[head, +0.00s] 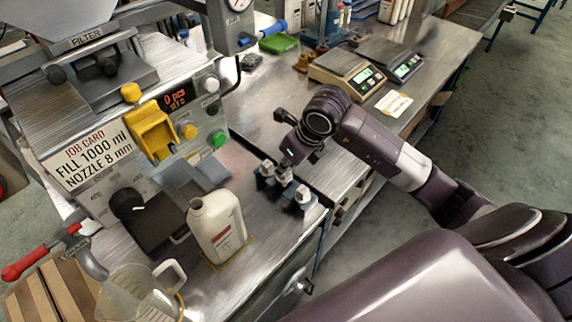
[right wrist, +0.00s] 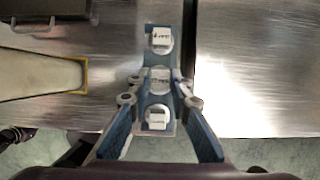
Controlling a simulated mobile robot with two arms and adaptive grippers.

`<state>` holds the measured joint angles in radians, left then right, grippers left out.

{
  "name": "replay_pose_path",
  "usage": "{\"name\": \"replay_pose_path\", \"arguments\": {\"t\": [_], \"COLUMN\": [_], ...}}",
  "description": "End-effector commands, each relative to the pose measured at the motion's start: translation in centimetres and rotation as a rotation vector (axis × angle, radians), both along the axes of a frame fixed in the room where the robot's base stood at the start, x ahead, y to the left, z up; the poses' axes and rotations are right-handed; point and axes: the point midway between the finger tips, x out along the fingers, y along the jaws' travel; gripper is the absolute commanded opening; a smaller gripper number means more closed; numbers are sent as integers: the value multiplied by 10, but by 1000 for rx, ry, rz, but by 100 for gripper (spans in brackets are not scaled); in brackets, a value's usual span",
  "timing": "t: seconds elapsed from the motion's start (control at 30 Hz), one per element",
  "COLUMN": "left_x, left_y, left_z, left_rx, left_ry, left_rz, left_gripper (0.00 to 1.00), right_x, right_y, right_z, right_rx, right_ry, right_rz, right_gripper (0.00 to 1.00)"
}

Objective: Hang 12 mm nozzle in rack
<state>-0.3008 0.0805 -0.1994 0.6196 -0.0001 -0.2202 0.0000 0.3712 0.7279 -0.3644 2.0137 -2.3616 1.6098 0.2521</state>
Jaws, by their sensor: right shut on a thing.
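The blue nozzle rack (head: 293,203) stands near the front edge of the bench, under my right gripper (head: 287,160). In the right wrist view the rack (right wrist: 176,60) runs away from me with three pale-topped metal pieces in a row: a far one (right wrist: 161,39), a middle one (right wrist: 158,78) and a near one (right wrist: 157,117). My right gripper (right wrist: 159,98) points down, its fingers on either side of the row. It is shut on the middle piece, which looks like the nozzle. Its size mark is not readable, and I cannot tell whether it is seated. My left gripper is out of view.
The filling machine has a job card (head: 92,158) reading FILL 1000 ml, NOZZLE 8 mm. A white bottle (head: 217,228) stands left of the rack, with a clear jug (head: 138,296) further left. Scales (head: 347,72) stand at the back. The bench right of the rack is clear.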

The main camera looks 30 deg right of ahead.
Motion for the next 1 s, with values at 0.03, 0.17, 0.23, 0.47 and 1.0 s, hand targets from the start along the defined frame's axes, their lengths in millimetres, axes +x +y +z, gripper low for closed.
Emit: {"name": "replay_pose_path", "arguments": {"t": [0.03, 0.17, 0.23, 0.47, 1.0], "left_x": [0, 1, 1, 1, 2], "left_y": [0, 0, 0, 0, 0], "left_z": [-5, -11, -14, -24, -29], "left_rx": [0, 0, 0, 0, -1], "left_ry": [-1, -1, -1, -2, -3], "left_rz": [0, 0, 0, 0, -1], "left_gripper": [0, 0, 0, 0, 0], "right_x": [0, 0, 0, 1, 0], "right_y": [0, 0, 0, 0, 0], "right_z": [-5, -11, -15, -26, -31], "right_rx": [0, 0, 1, 1, 0], "right_ry": [-1, -1, -2, -2, -1], "right_rz": [0, 0, 0, 0, 0], "right_gripper": [0, 0, 0, 0, 20]}}
